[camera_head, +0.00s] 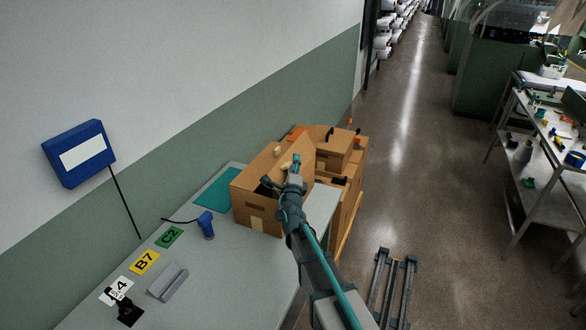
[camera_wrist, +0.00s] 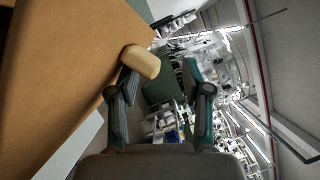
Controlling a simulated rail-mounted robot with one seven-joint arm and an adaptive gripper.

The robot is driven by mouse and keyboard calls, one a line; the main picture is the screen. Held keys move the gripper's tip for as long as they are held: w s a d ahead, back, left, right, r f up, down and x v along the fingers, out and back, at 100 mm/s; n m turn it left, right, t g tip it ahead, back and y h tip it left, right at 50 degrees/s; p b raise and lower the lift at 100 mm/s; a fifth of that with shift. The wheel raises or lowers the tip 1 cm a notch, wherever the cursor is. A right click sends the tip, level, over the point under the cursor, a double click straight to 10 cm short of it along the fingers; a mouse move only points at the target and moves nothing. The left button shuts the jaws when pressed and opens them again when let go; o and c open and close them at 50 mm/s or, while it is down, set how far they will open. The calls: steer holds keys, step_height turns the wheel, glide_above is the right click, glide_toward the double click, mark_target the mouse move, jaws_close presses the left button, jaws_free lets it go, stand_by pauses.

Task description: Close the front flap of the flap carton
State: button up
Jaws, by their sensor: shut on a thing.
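The flap carton (camera_head: 246,205) is a brown box standing on the grey table's far end, with a pale label on its near side. A large brown flap (camera_head: 268,162) stands raised and slanted over it, and a dark opening shows below. My gripper (camera_head: 291,172) is at the carton's right side, partly covering it. In the wrist view a brown cardboard panel (camera_wrist: 60,65) fills the left side, with a tan rounded knob (camera_wrist: 141,61) at its edge. The knob's far side is hidden.
Other brown cartons (camera_head: 333,148) stand stacked just behind. On the table (camera_head: 215,255) lie a teal mat (camera_head: 217,187), a blue hand tool (camera_head: 206,224), letter cards (camera_head: 145,262) and a grey block (camera_head: 168,282). The wall bounds the left; open floor lies right.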

steer(key=shift+o, duration=0.2)
steer(key=shift+s+r, duration=0.15)
stand_by(0.5)
steer(key=s+f, duration=0.2)
steer(key=s, duration=0.9)
steer(key=shift+s+a, duration=0.3)
steer(key=shift+s, duration=0.05)
